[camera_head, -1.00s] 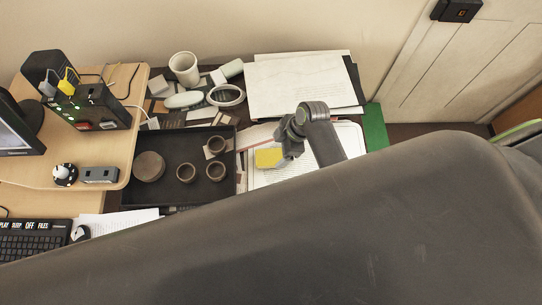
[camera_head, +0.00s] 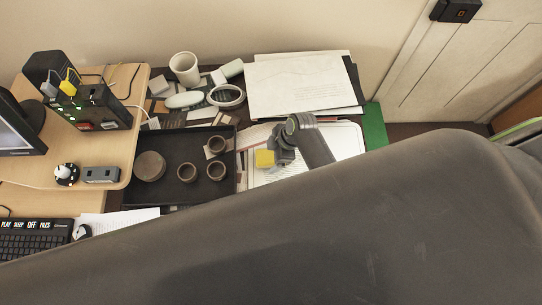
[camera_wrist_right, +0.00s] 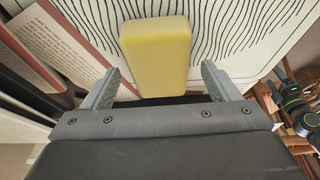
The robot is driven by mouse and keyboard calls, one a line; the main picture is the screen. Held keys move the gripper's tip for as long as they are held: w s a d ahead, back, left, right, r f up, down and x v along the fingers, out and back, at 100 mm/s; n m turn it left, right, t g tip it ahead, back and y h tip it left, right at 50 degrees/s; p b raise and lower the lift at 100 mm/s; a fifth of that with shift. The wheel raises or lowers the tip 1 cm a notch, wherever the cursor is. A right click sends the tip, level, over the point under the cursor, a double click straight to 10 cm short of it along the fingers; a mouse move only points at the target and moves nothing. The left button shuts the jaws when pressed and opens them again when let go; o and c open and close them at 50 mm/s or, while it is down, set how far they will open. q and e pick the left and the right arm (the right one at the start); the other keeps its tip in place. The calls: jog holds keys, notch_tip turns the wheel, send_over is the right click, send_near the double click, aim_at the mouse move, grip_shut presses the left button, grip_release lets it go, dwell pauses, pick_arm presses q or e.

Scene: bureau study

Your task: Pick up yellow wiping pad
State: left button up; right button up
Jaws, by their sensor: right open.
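The yellow wiping pad (camera_head: 264,158) lies on the papers to the right of the black tray. It also shows in the right wrist view (camera_wrist_right: 157,55) as a yellow block. My right gripper (camera_head: 275,154) is at the pad, its near side hiding part of it. In the right wrist view, the right gripper's two fingers (camera_wrist_right: 163,83) are open, one on each side of the pad's near end, with gaps on both sides. My left gripper is not in view.
A black tray (camera_head: 202,192) with several brown cups stands to the left. A white cup (camera_head: 184,68) and a stack of papers (camera_head: 300,85) are behind. A power box (camera_head: 103,108) stands on the wooden desk (camera_head: 135,125). My large dark arm link covers the lower right.

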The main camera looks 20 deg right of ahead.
jog(key=shift+f, duration=0.25)
dwell(0.3)
jog(key=c, duration=1.1)
jog(key=shift+o, duration=0.2)
jog(key=shift+r, duration=0.2)
notch_tip(320, 180, up, 10)
jog(key=shift+r, duration=0.1)
